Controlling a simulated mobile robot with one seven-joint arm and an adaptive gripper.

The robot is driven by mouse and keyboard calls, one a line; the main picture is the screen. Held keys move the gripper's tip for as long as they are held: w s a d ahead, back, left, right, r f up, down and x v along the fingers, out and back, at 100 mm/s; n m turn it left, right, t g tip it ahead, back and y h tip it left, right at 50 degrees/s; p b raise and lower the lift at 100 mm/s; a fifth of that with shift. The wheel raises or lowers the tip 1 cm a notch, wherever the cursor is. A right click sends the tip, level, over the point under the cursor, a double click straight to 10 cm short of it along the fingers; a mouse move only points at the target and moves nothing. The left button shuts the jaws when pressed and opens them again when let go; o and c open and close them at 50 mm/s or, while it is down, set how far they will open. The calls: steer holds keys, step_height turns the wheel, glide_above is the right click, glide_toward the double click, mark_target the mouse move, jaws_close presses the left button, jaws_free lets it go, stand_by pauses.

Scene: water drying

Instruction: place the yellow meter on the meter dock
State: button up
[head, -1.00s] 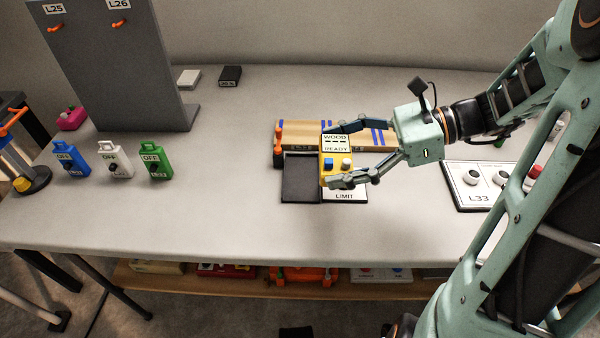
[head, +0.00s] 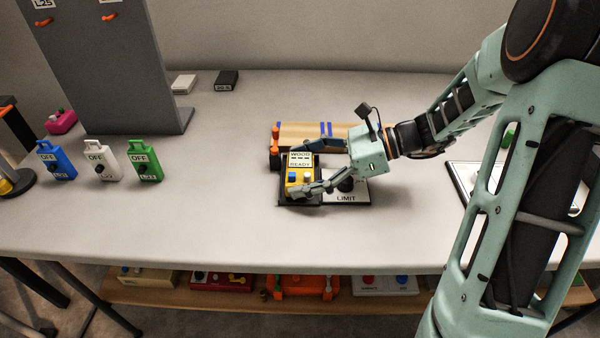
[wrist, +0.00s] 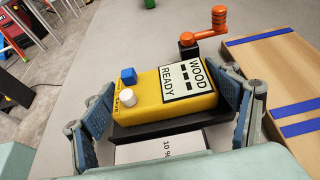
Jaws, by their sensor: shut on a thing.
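The yellow meter (head: 300,177) has a white "WOOD READY" display, a blue knob and a white knob. My gripper (head: 307,168) is shut on it, one finger on each end, as the wrist view also shows for the meter (wrist: 180,92). The meter dock, a dark tray (head: 283,199), lies under the meter at the left of the "LIMIT" panel; its dark edge shows in the wrist view (wrist: 130,134). The meter is over the dock, and I cannot tell whether it touches the dock's floor.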

steer(key=o, duration=1.3)
steer(key=shift+o, duration=0.2)
steer(key=shift+r, duration=0.15)
steer(key=p+v, duration=0.4)
steer(key=v, duration=0.7)
steer(key=shift+d, duration=0.25)
steer(key=shift+d+r, duration=0.1)
steer(key=shift+d, duration=0.2)
